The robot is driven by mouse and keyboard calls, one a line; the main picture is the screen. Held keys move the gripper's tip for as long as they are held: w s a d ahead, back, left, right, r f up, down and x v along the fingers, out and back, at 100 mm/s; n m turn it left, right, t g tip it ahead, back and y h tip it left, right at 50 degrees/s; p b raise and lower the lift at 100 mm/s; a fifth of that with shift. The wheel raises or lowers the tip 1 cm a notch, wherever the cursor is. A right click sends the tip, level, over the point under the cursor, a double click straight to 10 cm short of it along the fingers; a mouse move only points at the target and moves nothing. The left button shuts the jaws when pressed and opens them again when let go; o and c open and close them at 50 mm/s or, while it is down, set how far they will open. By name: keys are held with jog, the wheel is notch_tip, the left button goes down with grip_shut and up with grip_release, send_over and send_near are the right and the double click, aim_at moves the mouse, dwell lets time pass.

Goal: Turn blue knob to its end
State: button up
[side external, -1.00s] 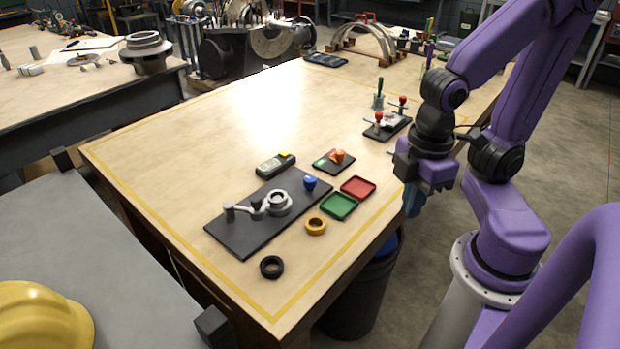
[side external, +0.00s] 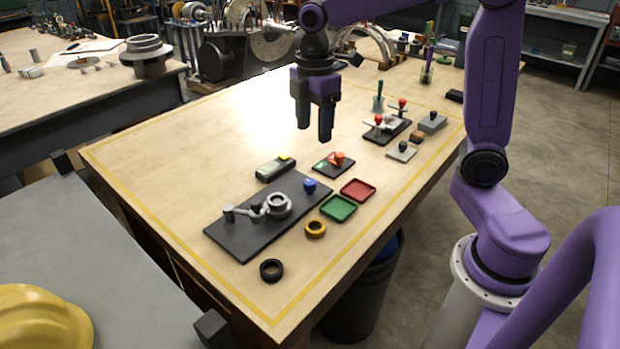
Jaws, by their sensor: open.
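The blue knob (side external: 310,186) stands at the far right end of a dark base plate (side external: 245,238) on the table. Which way the knob is turned is too small to tell. On the same plate are a grey ring-shaped casing part (side external: 279,204) and a grey lever piece with a post (side external: 229,212). My gripper (side external: 315,136) points down with open, empty jaws. It hangs above the table, above and behind the knob in the picture, and touches nothing.
Clamps (side external: 388,130) stand farther back.

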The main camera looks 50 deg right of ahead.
aim_at(310, 181)
jog(key=w+f, duration=0.1)
jog(key=f, duration=0.4)
jog(key=w+d+f, duration=0.1)
jog(key=f, duration=0.5)
jog(key=w+d+f, duration=0.1)
jog(key=f, duration=0.5)
jog(key=shift+d, duration=0.2)
jog(key=c, duration=1)
